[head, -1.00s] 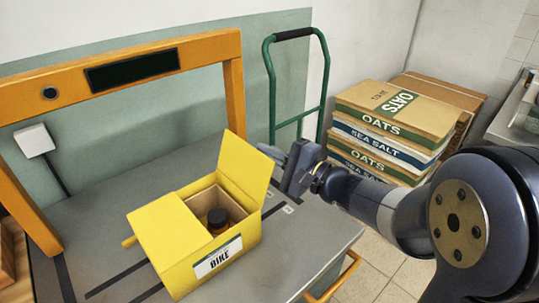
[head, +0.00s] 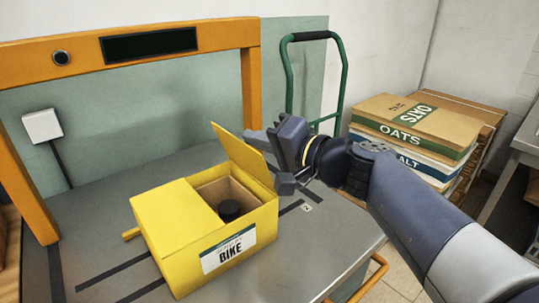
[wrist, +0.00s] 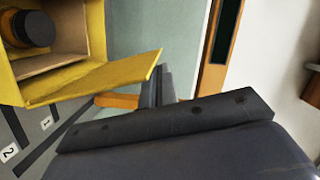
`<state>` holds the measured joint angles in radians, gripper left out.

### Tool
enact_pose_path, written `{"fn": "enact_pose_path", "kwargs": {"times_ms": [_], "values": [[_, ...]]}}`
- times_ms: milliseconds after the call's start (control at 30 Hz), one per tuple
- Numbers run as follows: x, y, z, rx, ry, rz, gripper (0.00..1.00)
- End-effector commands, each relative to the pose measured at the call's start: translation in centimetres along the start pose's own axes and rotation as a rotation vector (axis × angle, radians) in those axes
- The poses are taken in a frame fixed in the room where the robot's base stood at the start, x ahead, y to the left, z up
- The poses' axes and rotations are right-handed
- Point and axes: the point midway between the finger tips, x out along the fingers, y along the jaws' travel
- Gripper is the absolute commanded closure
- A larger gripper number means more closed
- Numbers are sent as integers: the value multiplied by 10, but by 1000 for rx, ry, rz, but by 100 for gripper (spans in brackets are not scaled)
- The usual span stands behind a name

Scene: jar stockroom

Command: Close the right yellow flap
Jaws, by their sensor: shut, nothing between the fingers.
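The yellow box (head: 192,256) stands on the grey table with a "BIKE" label on its front. Its left flap (head: 172,207) lies shut. Its right yellow flap (head: 240,154) stands raised, its top tilted toward the opening. A jar with a dark lid (head: 229,209) sits inside the box, and its lid also shows in the wrist view (wrist: 33,28). My gripper (head: 260,141) is shut and empty on the outer, right side of the flap. In the wrist view its fingertips (wrist: 160,82) are close to the flap's free edge (wrist: 152,65); I cannot tell whether they touch.
An orange frame (head: 251,75) with a dark panel stands behind the box. A green-handled trolley (head: 289,80) is at the back, with stacked oats and salt boxes (head: 413,128) at right. The grey table (head: 100,205) has free room left of the box.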

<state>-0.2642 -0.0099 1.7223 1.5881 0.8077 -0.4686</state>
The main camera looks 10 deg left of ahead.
Motion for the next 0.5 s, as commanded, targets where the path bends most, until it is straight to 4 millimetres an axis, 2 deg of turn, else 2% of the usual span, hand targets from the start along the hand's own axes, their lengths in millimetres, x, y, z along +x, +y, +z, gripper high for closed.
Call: {"fn": "enact_pose_path", "kwargs": {"times_ms": [33, 500], "values": [[2, 4, 10, -49, -2, 6, 100], [15, 6, 60, -480, -3, 114, 100]]}}
